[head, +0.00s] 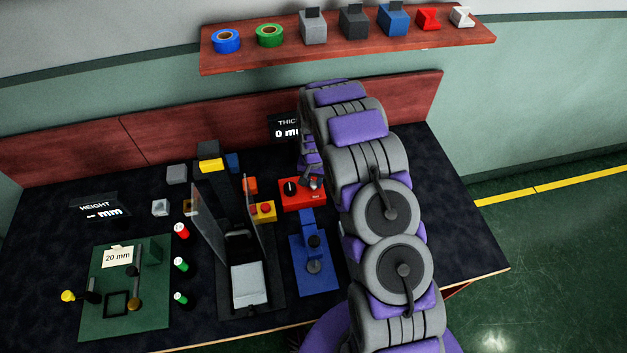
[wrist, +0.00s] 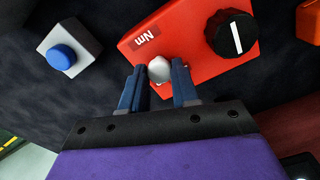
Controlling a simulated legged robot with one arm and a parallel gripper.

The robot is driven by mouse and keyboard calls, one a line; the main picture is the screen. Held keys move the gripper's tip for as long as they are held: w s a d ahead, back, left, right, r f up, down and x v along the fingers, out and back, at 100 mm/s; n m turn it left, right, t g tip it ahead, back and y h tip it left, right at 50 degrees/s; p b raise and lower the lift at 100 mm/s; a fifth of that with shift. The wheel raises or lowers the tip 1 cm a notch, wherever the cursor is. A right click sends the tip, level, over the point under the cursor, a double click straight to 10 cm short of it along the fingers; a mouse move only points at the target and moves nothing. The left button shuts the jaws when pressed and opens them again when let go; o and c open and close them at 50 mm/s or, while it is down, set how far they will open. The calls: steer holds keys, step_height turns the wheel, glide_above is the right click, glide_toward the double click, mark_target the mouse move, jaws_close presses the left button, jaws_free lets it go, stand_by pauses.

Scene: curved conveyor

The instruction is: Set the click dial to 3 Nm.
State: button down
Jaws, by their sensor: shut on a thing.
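A red box (head: 302,195) on the dark bench carries a black round dial (head: 290,187) with a white pointer line. In the wrist view the red box (wrist: 188,45) shows an upside-down "Nm" label (wrist: 146,37), and the black dial (wrist: 231,33) sits to the right, clear of my fingers. My gripper (wrist: 158,68) has its blue fingers on either side of a small pale knob (wrist: 159,70) at the box's edge beside the label and is shut on it. Its lower part is hidden between the fingers. I see no readable scale numbers.
A blue fixture (head: 315,265) stands just in front of the red box. A grey block with a blue button (wrist: 62,55) lies left in the wrist view. A tall black stand with clear panels (head: 205,225) is to the left. A shelf (head: 345,50) hangs behind.

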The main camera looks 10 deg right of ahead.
steer(key=shift+m, duration=0.3)
steer(key=m+p, duration=0.1)
steer(key=m, duration=0.2)
steer(key=shift+m, duration=2.5)
steer(key=c, duration=0.8)
jaws_free()
steer(key=shift+a, duration=0.15)
steer(key=shift+c, duration=0.2)
steer(key=shift+r, duration=0.1)
